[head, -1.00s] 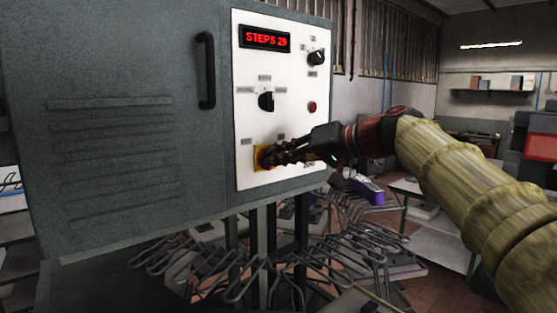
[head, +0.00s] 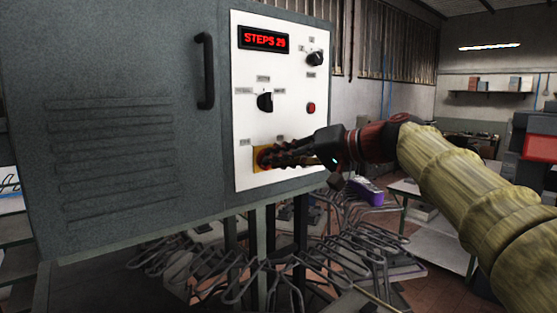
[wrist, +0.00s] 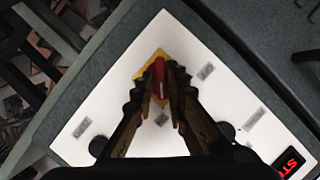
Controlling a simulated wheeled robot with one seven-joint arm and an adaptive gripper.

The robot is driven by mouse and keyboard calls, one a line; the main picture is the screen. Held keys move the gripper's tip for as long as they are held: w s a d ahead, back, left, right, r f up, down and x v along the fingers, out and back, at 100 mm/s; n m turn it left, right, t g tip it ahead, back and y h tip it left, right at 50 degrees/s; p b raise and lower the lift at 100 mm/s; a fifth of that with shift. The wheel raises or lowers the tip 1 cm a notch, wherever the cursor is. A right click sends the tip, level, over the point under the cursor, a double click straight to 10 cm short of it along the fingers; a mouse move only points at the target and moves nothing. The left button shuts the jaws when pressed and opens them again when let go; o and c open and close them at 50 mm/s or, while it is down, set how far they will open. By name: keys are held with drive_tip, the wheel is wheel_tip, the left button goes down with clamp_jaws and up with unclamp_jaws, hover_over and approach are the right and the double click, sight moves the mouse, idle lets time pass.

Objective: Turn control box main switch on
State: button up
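The control box (head: 125,130) is a grey cabinet with a white panel (head: 290,110) on its right part. The main switch is a red knob on a yellow plate (head: 257,166) at the panel's lower left. In the wrist view the red knob (wrist: 158,75) stands between the fingertips of my gripper (wrist: 162,88), which close in on both its sides. In the head view my gripper (head: 272,157) reaches in from the right and its fingers hide most of the knob.
Above the switch are a selector (head: 265,102), a second knob (head: 315,59), a red button (head: 311,108) and a display (head: 264,39) reading STEPS 29. A black door handle (head: 206,70) sticks out at left. Metal racks (head: 340,255) stand below, with a purple object (head: 366,189) behind.

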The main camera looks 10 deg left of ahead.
drive_tip(key=o, duration=0.3)
drive_tip(key=shift+r, duration=0.1)
drive_tip(key=v, duration=1.2)
